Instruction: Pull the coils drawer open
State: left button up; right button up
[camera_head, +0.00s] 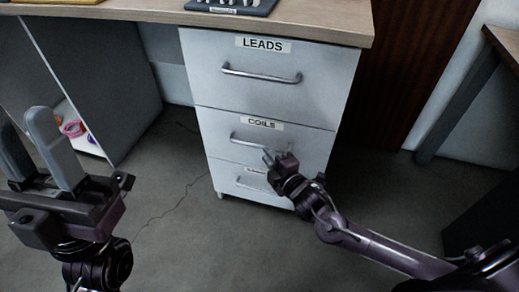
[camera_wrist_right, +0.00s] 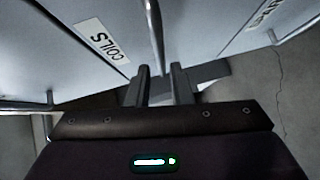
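The coils drawer (camera_head: 212,127) is the middle drawer of a white cabinet and looks flush with the drawers above and below. Its label COILS also shows in the right wrist view (camera_wrist_right: 101,40). Its metal bar handle (camera_head: 243,138) is partly hidden behind my right gripper (camera_head: 271,157) in the head view. In the right wrist view, the handle (camera_wrist_right: 155,30) runs down toward the gap between my right fingertips (camera_wrist_right: 160,75). The fingers are apart; I cannot tell if they touch the bar. My left gripper (camera_head: 38,135) is open and empty at the far left.
The leads drawer (camera_head: 210,75) is above, with its own handle (camera_head: 262,75). A lower drawer (camera_head: 225,180) has a partly hidden label. The desk top (camera_head: 140,8) overhangs the cabinet and holds a dark tray (camera_head: 250,9). The floor (camera_head: 180,225) in front is clear.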

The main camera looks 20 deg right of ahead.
aim_at(259, 147)
jog(key=b+x, duration=0.2)
jog(key=x, duration=0.4)
grip_shut()
